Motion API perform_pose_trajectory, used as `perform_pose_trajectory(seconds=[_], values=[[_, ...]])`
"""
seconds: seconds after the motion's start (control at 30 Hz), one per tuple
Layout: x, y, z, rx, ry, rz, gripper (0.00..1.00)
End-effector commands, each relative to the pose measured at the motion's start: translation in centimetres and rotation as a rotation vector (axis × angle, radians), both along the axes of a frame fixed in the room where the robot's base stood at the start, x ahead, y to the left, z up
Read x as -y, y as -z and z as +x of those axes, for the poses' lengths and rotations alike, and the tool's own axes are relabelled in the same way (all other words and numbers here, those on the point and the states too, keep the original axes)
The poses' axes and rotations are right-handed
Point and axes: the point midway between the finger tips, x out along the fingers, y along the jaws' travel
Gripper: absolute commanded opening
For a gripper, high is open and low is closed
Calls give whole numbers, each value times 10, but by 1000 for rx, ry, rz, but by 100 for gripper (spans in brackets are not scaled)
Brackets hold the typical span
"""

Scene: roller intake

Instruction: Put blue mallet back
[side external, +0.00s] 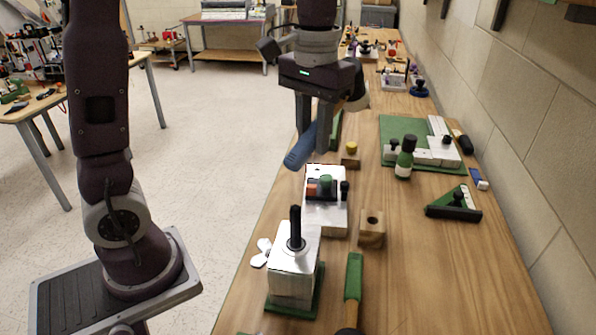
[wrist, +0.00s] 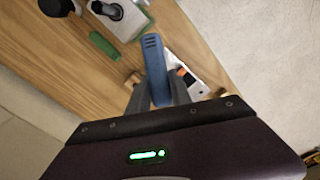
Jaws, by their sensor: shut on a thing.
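The blue mallet's handle (side external: 302,147) hangs tilted below my gripper (side external: 313,122) in the side view, above the left edge of the bench (side external: 430,270). My gripper is shut on this handle. A dark rounded part with a tan face (side external: 357,90) beside the gripper looks like the mallet's head, partly hidden. In the wrist view the blue handle (wrist: 154,65) sticks out between the fingertips (wrist: 160,98), and the head is not visible. A wooden block with a hole (side external: 372,228) stands on the bench, apart from the mallet.
A white box with a black post (side external: 292,268) and a white fixture with coloured parts (side external: 326,213) stand along the left edge. A green-handled tool (side external: 354,277) lies in front. The front right bench is clear.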

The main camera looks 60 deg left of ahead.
Motion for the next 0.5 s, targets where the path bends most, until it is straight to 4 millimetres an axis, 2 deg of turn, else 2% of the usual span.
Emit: perform_pose_trajectory(seconds=[0.17, 0.33, 0.5], values=[[-11, 7, 4, -36, -34, -7, 0], [-61, 43, 11, -205, -184, -64, 0], [-116, 83, 5, -381, -347, -171, 0]])
